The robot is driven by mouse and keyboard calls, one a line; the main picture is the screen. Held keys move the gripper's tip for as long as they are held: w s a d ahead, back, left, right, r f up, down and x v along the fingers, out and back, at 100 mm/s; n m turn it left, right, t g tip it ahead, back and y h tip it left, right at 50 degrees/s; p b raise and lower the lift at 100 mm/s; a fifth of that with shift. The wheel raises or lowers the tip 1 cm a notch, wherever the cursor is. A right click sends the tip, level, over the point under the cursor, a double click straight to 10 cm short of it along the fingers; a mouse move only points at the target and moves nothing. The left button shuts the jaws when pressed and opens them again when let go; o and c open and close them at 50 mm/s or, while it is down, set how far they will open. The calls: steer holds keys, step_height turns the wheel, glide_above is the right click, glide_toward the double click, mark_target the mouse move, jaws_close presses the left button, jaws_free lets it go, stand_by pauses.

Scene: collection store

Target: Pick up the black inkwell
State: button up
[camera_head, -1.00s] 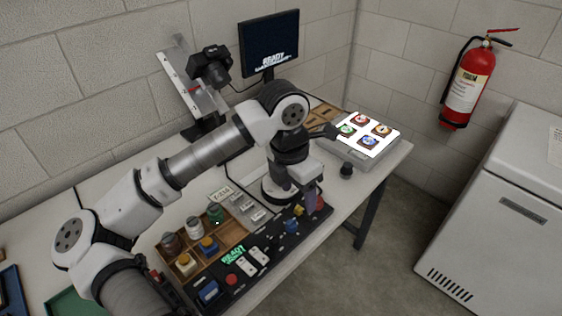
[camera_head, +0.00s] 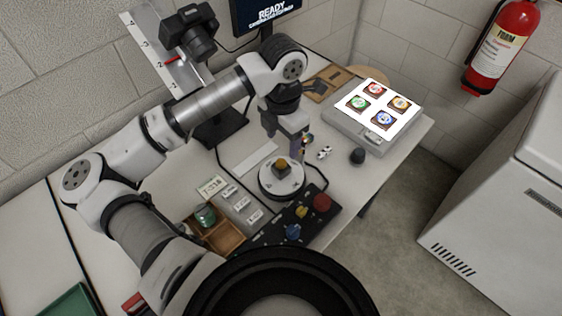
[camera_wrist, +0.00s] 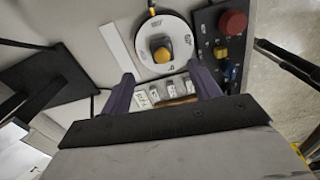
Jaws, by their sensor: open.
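The black inkwell (camera_head: 358,156) appears to be the small dark round pot standing upright on the white table, just in front of the light box, in the head view. My gripper (camera_head: 301,148) is to its left in that view, apart from it and above the table. In the wrist view my gripper (camera_wrist: 161,68) shows two purple fingers spread wide with nothing between them. The inkwell cannot be made out in the wrist view.
A lit light box (camera_head: 345,131) bears several coloured tiles. A round white turntable (camera_head: 266,186) holds a yellow-topped object, beside a black control panel (camera_head: 272,232). A wooden tray (camera_head: 226,240), camera stand and monitor are nearby.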

mark_target(281, 162)
step_height(281, 162, down, 4)
steer(key=shift+f+p, duration=0.15)
steer(key=shift+p, duration=0.2)
steer(key=f, duration=0.1)
steer(key=f+p, duration=0.1)
steer(key=f, duration=0.1)
steer(key=f+p, duration=0.1)
steer(key=shift+s+a+f, duration=0.15)
steer(key=shift+s+f, duration=0.15)
steer(key=shift+s, duration=0.05)
steer(key=shift+f, duration=0.35)
steer(key=shift+c, duration=0.3)
steer(key=c, duration=1.1)
steer(key=shift+o, duration=0.2)
steer(key=shift+r, duration=0.1)
